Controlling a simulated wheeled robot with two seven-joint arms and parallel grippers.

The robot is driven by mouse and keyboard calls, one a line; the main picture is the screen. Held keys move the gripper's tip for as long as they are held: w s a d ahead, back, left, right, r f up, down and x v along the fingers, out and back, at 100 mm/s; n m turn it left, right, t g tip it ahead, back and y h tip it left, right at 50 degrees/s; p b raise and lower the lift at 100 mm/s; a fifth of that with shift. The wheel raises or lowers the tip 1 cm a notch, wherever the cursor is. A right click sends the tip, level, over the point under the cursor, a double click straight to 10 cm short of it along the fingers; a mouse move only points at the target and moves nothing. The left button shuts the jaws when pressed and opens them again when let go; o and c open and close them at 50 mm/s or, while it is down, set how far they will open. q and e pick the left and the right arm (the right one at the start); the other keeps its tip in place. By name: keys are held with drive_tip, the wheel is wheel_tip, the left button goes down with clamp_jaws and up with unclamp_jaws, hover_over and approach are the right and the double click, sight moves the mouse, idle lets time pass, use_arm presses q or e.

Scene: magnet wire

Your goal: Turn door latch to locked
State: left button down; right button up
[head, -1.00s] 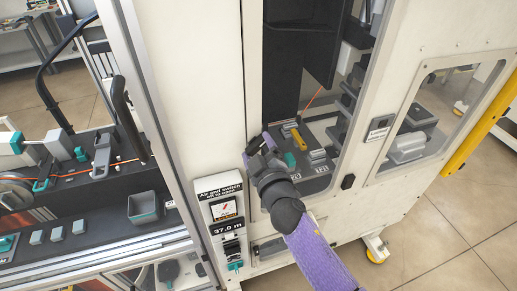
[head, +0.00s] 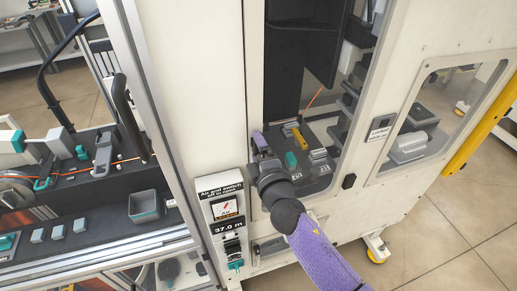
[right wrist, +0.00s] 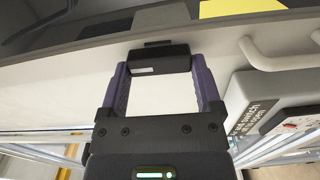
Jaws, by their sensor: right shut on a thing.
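The door latch (right wrist: 158,57) is a small dark block with a pale label, on the pale frame of the machine door in the right wrist view. My right gripper (right wrist: 160,72) has its purple fingers on both sides of the block and is shut on it. In the head view the right gripper (head: 259,143) is at the left edge of the door window (head: 318,130), and the latch is hidden behind it. Whether the latch stands at locked or unlocked cannot be told. My left gripper is not in view.
A control panel (head: 223,205) reading 37.0 m juts out just below left of the gripper. A dark upright handle (head: 128,117) stands by the open bay at left, where an orange wire runs. A smaller window (head: 425,118) is at right. Floor is clear at lower right.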

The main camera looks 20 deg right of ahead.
drive_tip(key=shift+n, duration=0.3)
idle(0.4)
drive_tip(key=o, duration=1)
drive_tip(key=shift+o, duration=0.2)
drive_tip(key=s+b, duration=0.1)
drive_tip(key=s, duration=0.9)
drive_tip(key=shift+d, duration=0.15)
drive_tip(key=shift+f, duration=0.1)
